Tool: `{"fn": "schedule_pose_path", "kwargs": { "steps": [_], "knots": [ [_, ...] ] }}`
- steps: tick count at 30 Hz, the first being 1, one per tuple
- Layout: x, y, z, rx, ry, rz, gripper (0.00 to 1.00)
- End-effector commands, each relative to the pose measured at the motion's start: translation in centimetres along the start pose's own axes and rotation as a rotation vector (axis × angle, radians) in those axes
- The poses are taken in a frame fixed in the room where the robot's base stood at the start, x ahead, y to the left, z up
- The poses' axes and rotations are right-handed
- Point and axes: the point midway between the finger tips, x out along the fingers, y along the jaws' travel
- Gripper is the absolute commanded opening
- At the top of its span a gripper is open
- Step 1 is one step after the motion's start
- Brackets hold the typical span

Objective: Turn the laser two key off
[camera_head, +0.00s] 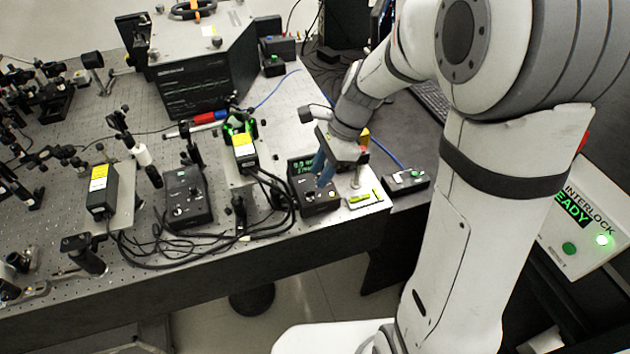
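A black controller box (320,203) with a lit green display (301,167) stands near the bench's front right corner. My gripper (322,175), with blue fingers, points down just above and in front of this box. The fingers cover part of its panel, so the key cannot be made out. I cannot tell whether they touch anything or how far apart they are. A second controller box (188,200), with no lit display that I can see, stands further left. No label readable here tells which box is laser two.
A laser head with a yellow label (243,147) glows green; another (102,190) stands at left. Black cables (165,240) loop along the front edge. A small box with a green button (405,181) is right of my gripper. An interlock panel (583,222) reads "READY".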

Motion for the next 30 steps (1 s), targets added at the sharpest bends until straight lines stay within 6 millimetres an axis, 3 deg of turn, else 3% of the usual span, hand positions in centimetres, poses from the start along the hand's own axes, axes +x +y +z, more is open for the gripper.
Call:
{"fn": "schedule_pose_path", "kwargs": {
  "steps": [3, 9, 19, 30],
  "knots": [
    [2.1, 0.1, 0.1, -0.001, -0.001, 0.005, 0.28],
    [4.3, 0.1, 0.1, -0.003, 0.000, 0.003, 0.28],
    [4.8, 0.0, 0.1, -0.004, 0.001, 0.001, 0.28],
    [4.7, 0.0, 0.1, -0.005, 0.001, 0.001, 0.00]
  ]
}}
